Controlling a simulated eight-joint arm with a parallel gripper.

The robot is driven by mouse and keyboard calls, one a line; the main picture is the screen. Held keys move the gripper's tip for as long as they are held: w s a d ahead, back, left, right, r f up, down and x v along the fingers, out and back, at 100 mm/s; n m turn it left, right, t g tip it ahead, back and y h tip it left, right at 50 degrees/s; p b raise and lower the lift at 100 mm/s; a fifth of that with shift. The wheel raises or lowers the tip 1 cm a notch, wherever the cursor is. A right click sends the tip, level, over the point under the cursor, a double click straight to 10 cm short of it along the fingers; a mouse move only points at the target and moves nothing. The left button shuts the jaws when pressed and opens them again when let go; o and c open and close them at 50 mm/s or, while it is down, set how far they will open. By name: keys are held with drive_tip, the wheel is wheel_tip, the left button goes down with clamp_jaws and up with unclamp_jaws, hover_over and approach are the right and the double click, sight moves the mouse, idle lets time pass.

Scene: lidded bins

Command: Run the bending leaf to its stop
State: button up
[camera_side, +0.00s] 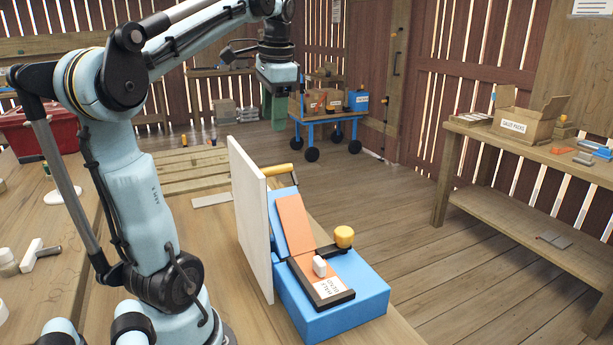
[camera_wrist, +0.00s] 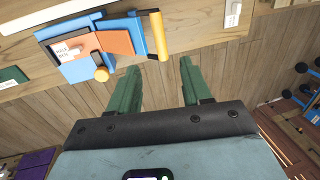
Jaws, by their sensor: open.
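The bender is a blue block (camera_side: 345,300) at the edge of the wooden bench. Its orange leaf (camera_side: 294,222) slopes up toward the back, with a yellow grip bar (camera_side: 277,170) at its raised end. A yellow knob (camera_side: 343,236) sits on a dark arm across the block.
A white upright panel (camera_side: 250,215) stands close along the bender's left side. A blue cart (camera_side: 325,120) with boxes stands behind. A right-hand bench (camera_side: 540,155) holds an open carton (camera_side: 520,122). A red bin (camera_side: 35,130) is at left. Open floor lies right of the bender.

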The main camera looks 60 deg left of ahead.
sight(273, 168)
drive_tip(key=f, duration=0.4)
drive_tip(key=a+f, duration=0.1)
drive_tip(key=f, duration=0.3)
drive_tip(key=a+f, duration=0.1)
drive_tip(key=f, duration=0.3)
drive_tip(key=shift+a, duration=0.15)
drive_tip(key=shift+c, duration=0.4)
clamp_jaws()
